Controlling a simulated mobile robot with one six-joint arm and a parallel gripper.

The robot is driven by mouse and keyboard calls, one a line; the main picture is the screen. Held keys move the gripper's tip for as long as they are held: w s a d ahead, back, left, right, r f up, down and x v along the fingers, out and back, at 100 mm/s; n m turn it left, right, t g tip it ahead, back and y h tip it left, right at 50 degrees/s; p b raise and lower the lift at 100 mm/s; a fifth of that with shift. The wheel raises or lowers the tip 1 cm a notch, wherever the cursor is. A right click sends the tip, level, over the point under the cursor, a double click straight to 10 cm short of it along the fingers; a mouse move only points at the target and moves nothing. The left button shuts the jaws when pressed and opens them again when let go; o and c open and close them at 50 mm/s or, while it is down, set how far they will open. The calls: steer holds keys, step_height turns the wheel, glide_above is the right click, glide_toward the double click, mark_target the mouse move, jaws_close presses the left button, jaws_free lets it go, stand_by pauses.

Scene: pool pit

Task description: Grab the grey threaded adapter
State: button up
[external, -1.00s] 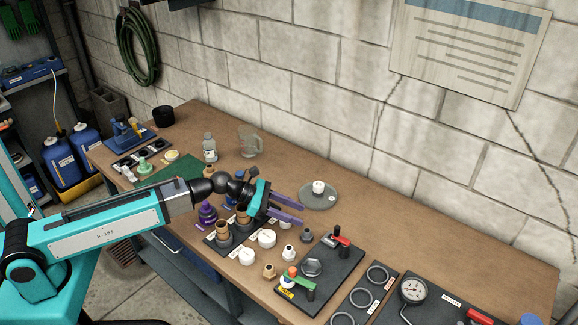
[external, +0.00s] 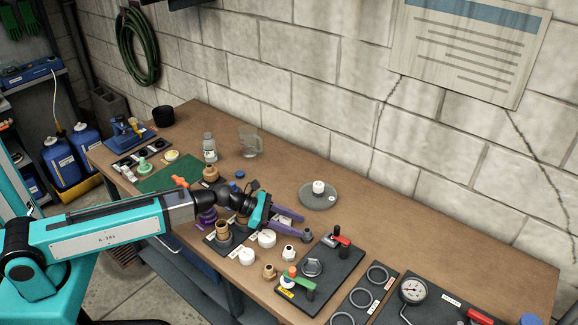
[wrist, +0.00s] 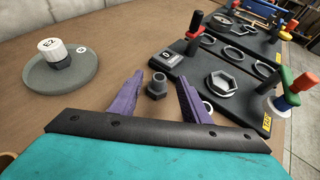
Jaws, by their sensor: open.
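The grey threaded adapter (wrist: 156,86), a small dark fitting with a hex-like base, stands upright on the bench between my gripper's purple fingers in the wrist view. In the external view the adapter (external: 307,236) is just beyond the fingertips, close to the near finger. My gripper (wrist: 160,80) is open and empty, with a gap on both sides of the adapter in the wrist view. In the external view my gripper (external: 299,226) is low over the bench and points right.
A round grey plate (external: 318,199) with a white-capped piece lies behind the gripper. A black board (external: 323,280) with a red-handled valve is to the right. White caps (external: 267,238) and small fittings (external: 289,251) sit in front. Bare bench lies behind and right of the plate.

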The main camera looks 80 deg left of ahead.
mark_target(307, 230)
steer(key=shift+f, duration=0.1)
steer(key=shift+f, duration=0.4)
steer(key=shift+p+x, duration=0.6)
steer(key=shift+x, duration=1.95)
steer(key=shift+f, duration=0.1)
jaws_close()
